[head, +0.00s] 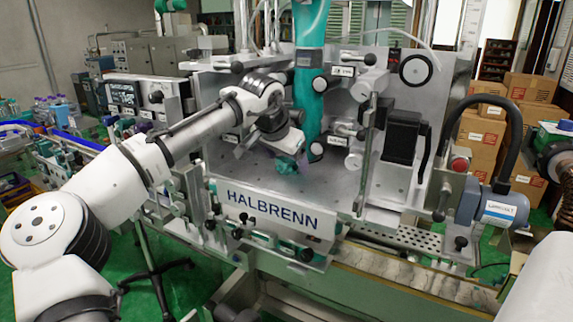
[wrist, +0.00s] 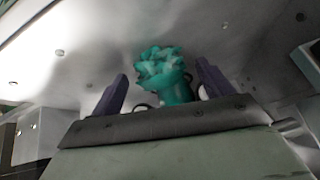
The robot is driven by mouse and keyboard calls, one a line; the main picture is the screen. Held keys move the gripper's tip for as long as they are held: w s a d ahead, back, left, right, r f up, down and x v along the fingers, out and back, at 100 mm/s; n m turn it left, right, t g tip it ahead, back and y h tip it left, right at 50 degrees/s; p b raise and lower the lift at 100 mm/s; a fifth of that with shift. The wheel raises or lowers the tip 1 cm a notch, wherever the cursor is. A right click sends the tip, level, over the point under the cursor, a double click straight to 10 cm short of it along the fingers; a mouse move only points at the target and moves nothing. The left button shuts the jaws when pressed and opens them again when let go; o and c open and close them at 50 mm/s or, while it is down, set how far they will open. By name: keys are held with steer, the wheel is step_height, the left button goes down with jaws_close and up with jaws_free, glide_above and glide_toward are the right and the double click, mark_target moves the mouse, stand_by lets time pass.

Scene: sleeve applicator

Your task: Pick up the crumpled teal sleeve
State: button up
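The crumpled teal sleeve (wrist: 165,72) has a ruffled top and a smoother, narrower lower part in the wrist view. It lies between the two dark purple fingers of my gripper (wrist: 161,68), with a visible gap on each side. My gripper is open, and its fingers do not appear to touch the sleeve. In the head view the sleeve (head: 286,165) is a small teal lump on the machine's metal deck, just below my wrist. My arm partly hides it, and the fingers are hard to make out there.
A vertical teal tube (head: 309,85) stands just behind my wrist. Knobs and brackets crowd the metal back plate (head: 232,88). The front panel marked HALBRENN (head: 270,207) edges the deck. A black block (head: 402,137) stands to the right. Bare deck (head: 345,185) shows right of the sleeve.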

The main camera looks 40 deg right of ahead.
steer(key=c, duration=0.9)
